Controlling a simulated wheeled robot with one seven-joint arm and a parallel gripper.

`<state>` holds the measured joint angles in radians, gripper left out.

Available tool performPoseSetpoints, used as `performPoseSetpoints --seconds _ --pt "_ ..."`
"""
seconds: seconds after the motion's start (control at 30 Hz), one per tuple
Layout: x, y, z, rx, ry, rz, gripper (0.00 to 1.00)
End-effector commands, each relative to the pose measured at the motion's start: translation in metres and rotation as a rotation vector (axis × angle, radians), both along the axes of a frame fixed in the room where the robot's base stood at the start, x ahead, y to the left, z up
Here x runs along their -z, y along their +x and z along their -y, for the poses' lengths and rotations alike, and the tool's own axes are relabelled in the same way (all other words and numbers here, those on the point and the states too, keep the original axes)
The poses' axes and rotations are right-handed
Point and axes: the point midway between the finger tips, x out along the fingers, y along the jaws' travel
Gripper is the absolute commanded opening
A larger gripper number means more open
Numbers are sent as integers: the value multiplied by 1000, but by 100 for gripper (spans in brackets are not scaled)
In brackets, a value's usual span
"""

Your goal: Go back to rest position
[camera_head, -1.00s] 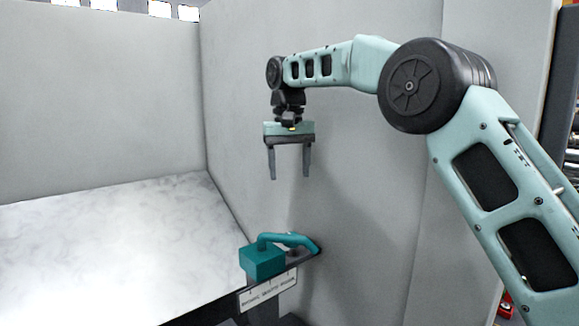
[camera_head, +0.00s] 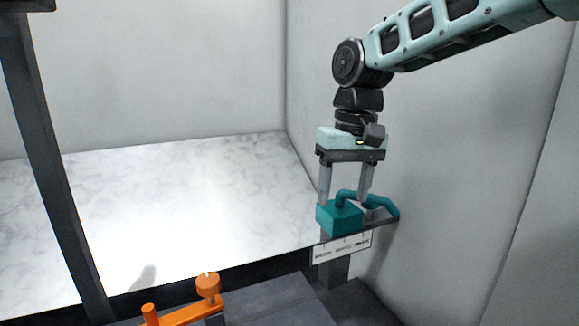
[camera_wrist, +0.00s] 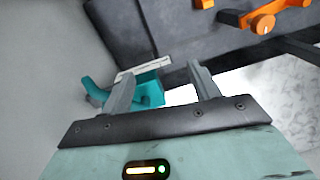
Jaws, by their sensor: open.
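My gripper (camera_head: 346,190) points down, its two fingers spread apart, with nothing seen held between them. In the head view its fingertips overlap a teal block with a curved handle (camera_head: 338,218), which sits on a dark bracket at the marble surface's right front corner. I cannot tell whether the fingers touch it. In the wrist view my gripper (camera_wrist: 160,85) shows its open fingers, with the teal block (camera_wrist: 150,90) seen behind the left finger.
An orange handle piece (camera_head: 180,315) is at the bottom of the head view and at the wrist view's top right. A white label (camera_head: 342,247) is below the teal block. A dark post (camera_head: 50,150) stands at left. Grey walls border the marble surface (camera_head: 180,210).

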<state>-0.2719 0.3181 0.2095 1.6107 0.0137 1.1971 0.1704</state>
Motion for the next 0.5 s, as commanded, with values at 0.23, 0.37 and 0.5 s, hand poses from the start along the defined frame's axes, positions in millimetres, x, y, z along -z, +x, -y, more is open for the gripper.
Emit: performPoseSetpoints --seconds 0.23,0.37,0.5 --pt "77 -128 -12 -196 13 8 61" --pt "116 -189 0 -279 5 19 61" --pt "148 -237 20 -341 -9 31 61"
